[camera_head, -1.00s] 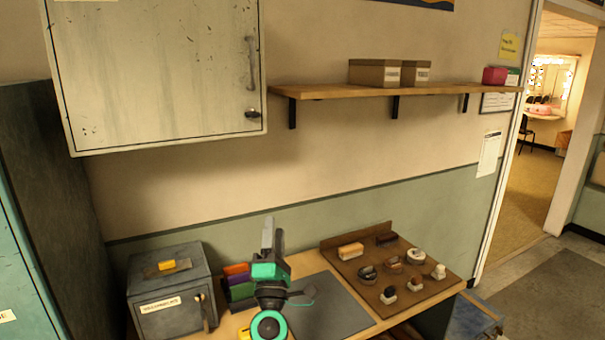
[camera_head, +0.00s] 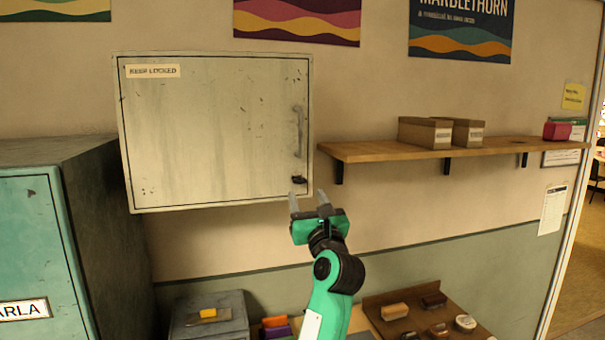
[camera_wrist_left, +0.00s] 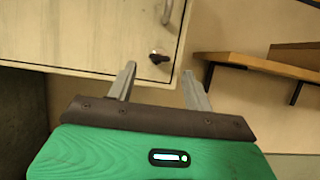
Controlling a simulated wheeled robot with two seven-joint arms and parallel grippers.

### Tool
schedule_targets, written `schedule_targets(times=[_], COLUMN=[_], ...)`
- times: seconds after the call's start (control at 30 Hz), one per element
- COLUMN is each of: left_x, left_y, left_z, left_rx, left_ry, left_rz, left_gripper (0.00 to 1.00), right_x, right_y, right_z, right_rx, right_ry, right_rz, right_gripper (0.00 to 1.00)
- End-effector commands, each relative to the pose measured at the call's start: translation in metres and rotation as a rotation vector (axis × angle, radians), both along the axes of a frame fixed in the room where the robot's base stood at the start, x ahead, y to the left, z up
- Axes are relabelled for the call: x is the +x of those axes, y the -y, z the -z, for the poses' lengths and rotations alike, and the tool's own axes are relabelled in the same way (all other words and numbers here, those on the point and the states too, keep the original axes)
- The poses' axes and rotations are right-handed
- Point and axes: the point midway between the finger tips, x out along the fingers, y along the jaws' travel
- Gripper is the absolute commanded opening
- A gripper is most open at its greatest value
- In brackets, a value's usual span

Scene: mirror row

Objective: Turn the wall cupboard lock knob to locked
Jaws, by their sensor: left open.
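The wall cupboard (camera_head: 215,130) is shut and carries a "KEEP LOCKED" label (camera_head: 152,71) at its upper left. Its dark lock knob (camera_head: 297,180) sits at the lower right of the door, below the vertical handle (camera_head: 299,132). The knob also shows in the left wrist view (camera_wrist_left: 158,57), ahead of the fingertips. My left gripper (camera_head: 308,198) is open and empty, just below and slightly right of the knob, apart from it. In the left wrist view its two fingers (camera_wrist_left: 160,82) point up toward the door's lower right corner. My right gripper is not seen.
A wooden shelf (camera_head: 400,151) with two boxes (camera_head: 430,133) and a pink item juts from the wall right of the cupboard. A teal locker (camera_head: 40,240) stands at left. Below are a grey box (camera_head: 208,322) and a brown tray (camera_head: 385,299) with several small items.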

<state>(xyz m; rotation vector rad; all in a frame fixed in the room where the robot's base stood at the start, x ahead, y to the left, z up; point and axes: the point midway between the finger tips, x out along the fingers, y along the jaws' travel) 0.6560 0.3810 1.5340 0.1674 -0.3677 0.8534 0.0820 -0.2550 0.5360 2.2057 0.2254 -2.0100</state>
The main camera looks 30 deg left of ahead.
Motion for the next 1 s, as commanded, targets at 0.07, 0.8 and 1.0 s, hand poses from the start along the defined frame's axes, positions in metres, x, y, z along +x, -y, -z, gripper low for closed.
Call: schedule_targets(times=[0.07,0.8,1.0], left_x=[0.01,0.037,0.037], left_y=[-0.012,-0.043,-0.043], left_z=[-0.012,-0.023,-0.023], left_rx=[0.003,0.001,0.002], left_ry=[-0.002,-0.001,0.0], left_rz=[-0.002,0.001,0.001], left_gripper=[0.52,0.44,0.07], right_x=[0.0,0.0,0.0], right_y=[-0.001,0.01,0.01], right_z=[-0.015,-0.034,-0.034], right_rx=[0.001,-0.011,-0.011], right_ry=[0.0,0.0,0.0], right_rz=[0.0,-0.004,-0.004], right_gripper=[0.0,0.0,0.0])
